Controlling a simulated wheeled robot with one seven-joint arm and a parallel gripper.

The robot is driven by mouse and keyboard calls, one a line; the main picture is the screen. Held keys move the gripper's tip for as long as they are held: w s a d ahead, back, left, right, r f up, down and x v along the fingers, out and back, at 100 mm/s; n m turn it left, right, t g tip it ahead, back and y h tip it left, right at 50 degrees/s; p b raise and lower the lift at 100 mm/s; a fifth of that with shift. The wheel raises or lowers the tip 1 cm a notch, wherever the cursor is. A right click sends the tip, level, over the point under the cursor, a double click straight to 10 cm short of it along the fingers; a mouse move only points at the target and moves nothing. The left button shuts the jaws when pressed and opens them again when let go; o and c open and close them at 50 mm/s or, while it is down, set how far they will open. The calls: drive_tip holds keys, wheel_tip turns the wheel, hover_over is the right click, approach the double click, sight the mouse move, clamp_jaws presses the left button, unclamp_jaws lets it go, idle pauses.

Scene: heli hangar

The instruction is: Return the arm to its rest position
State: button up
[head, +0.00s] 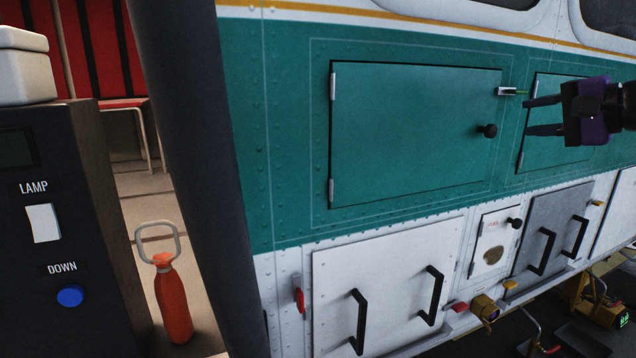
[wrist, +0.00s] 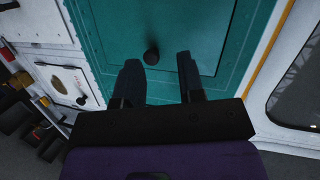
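My gripper (head: 528,116) shows at the right of the head view, in front of the helicopter's green side. It is purple and black, with two dark fingers pointing left and a clear gap between them. In the wrist view the two fingers (wrist: 163,80) stand apart with nothing between them. Beyond their tips is a green hatch (wrist: 205,30) with a round black knob (wrist: 151,55). In the head view my gripper is right of the large green hatch (head: 415,130) and overlaps a second green hatch (head: 540,90). I cannot tell its exact distance from the panel.
A dark control box (head: 60,230) with LAMP and DOWN buttons stands left, near a red bottle (head: 172,300). Yellow equipment (head: 600,305) is at lower right.

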drive_tip(key=s+a+f+n+g+h, duration=0.3)
drive_tip(key=s+a+f+n+h, duration=0.1)
drive_tip(key=s, duration=0.6)
drive_tip(key=s+a+f+n+g+h, duration=0.4)
drive_tip(key=s+f+n, duration=0.2)
drive_tip(key=s+f, duration=0.2)
drive_tip(key=shift+s+f+g, duration=0.3)
drive_tip(key=shift+s, duration=0.8)
drive_tip(key=shift+w+a, duration=0.1)
